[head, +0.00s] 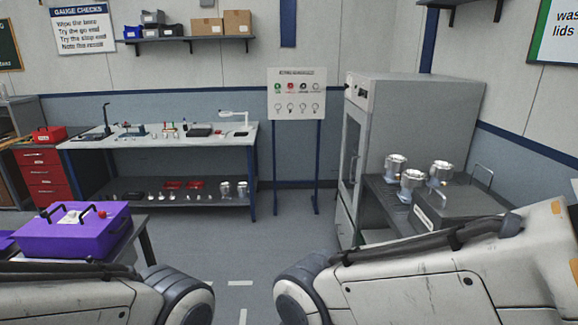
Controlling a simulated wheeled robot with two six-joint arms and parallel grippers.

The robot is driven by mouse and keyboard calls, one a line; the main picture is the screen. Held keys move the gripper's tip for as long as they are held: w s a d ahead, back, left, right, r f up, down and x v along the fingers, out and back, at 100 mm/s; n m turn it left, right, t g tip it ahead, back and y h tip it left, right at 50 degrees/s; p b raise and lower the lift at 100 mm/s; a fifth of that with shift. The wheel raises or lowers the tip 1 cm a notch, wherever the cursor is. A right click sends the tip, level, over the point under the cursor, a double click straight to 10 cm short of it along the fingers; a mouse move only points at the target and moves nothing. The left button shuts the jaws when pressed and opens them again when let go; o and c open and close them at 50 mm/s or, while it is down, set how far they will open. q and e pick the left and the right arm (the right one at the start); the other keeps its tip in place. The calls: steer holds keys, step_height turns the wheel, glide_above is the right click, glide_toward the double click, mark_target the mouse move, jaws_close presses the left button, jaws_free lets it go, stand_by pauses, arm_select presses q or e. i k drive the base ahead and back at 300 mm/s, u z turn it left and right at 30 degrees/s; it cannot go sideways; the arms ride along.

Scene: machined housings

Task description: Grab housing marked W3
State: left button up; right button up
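Three silver machined housings stand upright on a dark bench (377,187) at the right: a back one (396,163), a front one (411,181) and a right one (440,172). Two similar silver parts (226,188) stand on the lower shelf of the far workbench. All are too small to read, so I cannot tell which is marked W3. Two of my pale arm links cross the bottom of the view. Neither gripper shows.
A grey lidded case (460,211) with handles sits beside the housings. A tall grey cabinet (390,120) stands behind them. A purple box (75,235) is on a table at the left. A panel on a stand (297,95) is at the back. The middle floor is clear.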

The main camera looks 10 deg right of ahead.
mark_target(410, 179)
steer(key=u, duration=0.15)
steer(key=i, duration=2)
steer(key=z, duration=0.9)
steer(key=i, duration=1.7)
steer(key=z, duration=0.85)
